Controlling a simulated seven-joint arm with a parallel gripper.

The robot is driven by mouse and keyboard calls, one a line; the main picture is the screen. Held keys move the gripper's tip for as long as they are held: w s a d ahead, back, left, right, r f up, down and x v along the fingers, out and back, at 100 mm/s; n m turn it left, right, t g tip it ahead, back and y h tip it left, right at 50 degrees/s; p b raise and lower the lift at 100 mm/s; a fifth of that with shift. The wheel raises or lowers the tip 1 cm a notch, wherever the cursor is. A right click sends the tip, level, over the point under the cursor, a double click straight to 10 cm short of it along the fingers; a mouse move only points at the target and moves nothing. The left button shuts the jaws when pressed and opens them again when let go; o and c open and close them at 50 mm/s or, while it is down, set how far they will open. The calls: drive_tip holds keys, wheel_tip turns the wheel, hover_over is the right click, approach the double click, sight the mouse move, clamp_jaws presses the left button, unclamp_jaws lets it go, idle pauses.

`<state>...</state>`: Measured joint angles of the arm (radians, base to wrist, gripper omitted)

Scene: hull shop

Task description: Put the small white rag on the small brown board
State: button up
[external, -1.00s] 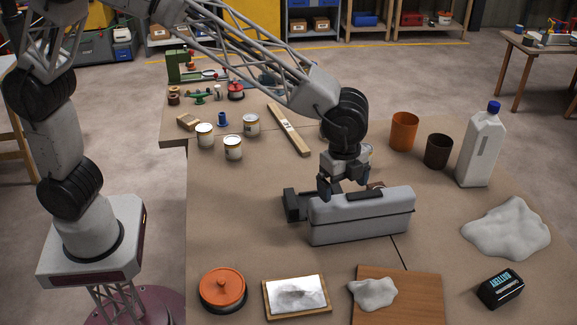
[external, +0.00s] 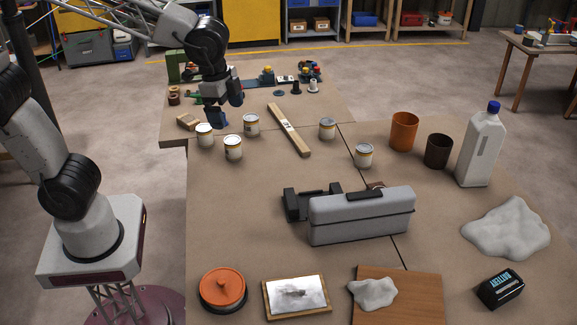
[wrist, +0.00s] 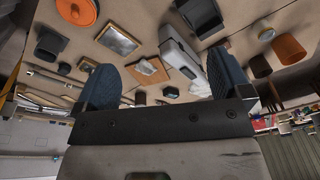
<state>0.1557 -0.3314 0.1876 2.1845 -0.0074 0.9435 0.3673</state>
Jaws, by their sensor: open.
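The small white rag (external: 374,293) lies crumpled on the left part of a brown board (external: 420,300) at the front of the table. The board also shows in the wrist view (wrist: 158,75). A larger white rag (external: 505,228) lies at the right.
A grey toolbox (external: 360,215) stands mid-table. An orange-lidded pot (external: 222,288) is front left, a battery (external: 500,288) front right. Cups (external: 404,131) and a tall white bottle (external: 481,145) stand back right. Several cans (external: 233,147) stand near my gripper. The left middle of the table is clear.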

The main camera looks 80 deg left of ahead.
drive_tip(key=s+a+f+n, duration=0.1)
drive_tip(key=s+a+n, duration=0.2)
drive_tip(key=s, duration=0.6)
drive_tip(key=s+a+f+n, duration=0.2)
drive_tip(key=s+a, duration=0.2)
drive_tip(key=s, duration=0.6)
drive_tip(key=shift+s+a+n+t, duration=0.2)
drive_tip(key=shift+s+n+t, duration=0.05)
drive_tip(key=shift+n+t, duration=0.15)
